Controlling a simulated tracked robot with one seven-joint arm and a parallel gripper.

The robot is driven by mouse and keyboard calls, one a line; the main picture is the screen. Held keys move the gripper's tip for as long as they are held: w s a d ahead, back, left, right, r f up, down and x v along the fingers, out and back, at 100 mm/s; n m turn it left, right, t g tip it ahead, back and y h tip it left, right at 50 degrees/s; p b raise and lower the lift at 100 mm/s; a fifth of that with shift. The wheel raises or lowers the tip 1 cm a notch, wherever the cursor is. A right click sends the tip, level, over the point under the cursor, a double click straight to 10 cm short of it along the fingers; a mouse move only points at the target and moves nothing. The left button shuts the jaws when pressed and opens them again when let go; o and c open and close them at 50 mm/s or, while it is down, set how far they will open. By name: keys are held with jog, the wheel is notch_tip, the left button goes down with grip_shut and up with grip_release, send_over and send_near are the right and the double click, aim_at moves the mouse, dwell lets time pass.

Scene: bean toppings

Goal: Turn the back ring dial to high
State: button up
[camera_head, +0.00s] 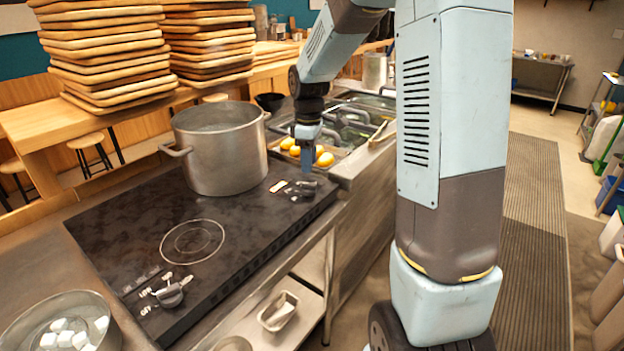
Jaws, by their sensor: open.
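The black cooktop (120,225) carries two dials on its right-hand side. The back ring dial (300,189) is a small dark knob near the pot, and its pointer setting is too small to read. My gripper (308,168) points down just above this dial, open, with blue fingertips. I cannot tell whether the fingertips touch the knob. The large steel pot (217,150) covers the back ring. The front dial (171,294), with LOW and OFF marks beside it, sits near the bare front ring (192,241).
Yellow round items (325,159) lie in a tray behind my gripper. A metal bowl with white cubes (62,325) is at the lower left. Stacked wooden boards (108,55) stand at the back. A small metal pan (278,311) sits on the lower shelf.

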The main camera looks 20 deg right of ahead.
aim_at(310, 183)
notch_tip(310, 183, down, 7)
jog(key=shift+r, duration=0.2)
dwell(0.3)
grip_shut()
jog(key=shift+d+r, duration=0.1)
jog(key=shift+d, duration=0.15)
jog(key=shift+a, duration=0.15)
